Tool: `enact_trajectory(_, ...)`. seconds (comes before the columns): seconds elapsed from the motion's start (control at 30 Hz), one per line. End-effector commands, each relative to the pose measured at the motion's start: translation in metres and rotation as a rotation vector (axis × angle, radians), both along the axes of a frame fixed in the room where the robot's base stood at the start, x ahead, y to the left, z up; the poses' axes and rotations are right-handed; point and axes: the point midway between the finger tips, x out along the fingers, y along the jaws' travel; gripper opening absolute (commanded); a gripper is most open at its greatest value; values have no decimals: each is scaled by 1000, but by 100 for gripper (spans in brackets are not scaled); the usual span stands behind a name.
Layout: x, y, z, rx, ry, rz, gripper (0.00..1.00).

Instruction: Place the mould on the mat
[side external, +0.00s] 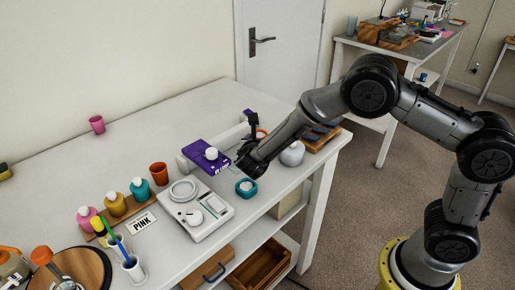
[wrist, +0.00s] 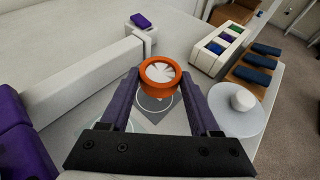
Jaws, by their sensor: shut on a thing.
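The mould is an orange ring-shaped cup with a pale, ridged inside (wrist: 160,72). My gripper (wrist: 161,80) is shut on it, with one purple finger on each side. A grey mat (wrist: 155,117) with pale circle lines shows between the fingers, below and nearer than the mould in the wrist view. The mould covers the mat's far part. I cannot tell how high the mould is above it. In the side view a bit of the orange mould (side external: 261,134) shows beside my dark gripper (side external: 252,137); the mat is not distinguishable there.
A long white bar (wrist: 85,75) and a purple box (side external: 207,155) lie left of my gripper. A white lidded jar (wrist: 242,100) stands close on the right. Behind it are a sectioned white tray (wrist: 217,48) and a wooden rack with blue blocks (wrist: 255,72). A teal pot (side external: 246,187) is nearer the table edge.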

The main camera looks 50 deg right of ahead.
Motion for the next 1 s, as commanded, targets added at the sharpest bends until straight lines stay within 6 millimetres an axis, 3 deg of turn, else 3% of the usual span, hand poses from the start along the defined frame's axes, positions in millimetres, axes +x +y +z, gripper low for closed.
enact_trajectory(0.33,6,0,-35,-1,3,0,9)
enact_trajectory(0.73,6,0,-41,-1,1,1,9)
enact_trajectory(0.77,6,0,-41,-1,1,0,64)
enact_trajectory(0.9,6,0,-41,-1,1,0,90)
enact_trajectory(1.0,6,0,-41,-1,1,0,93)
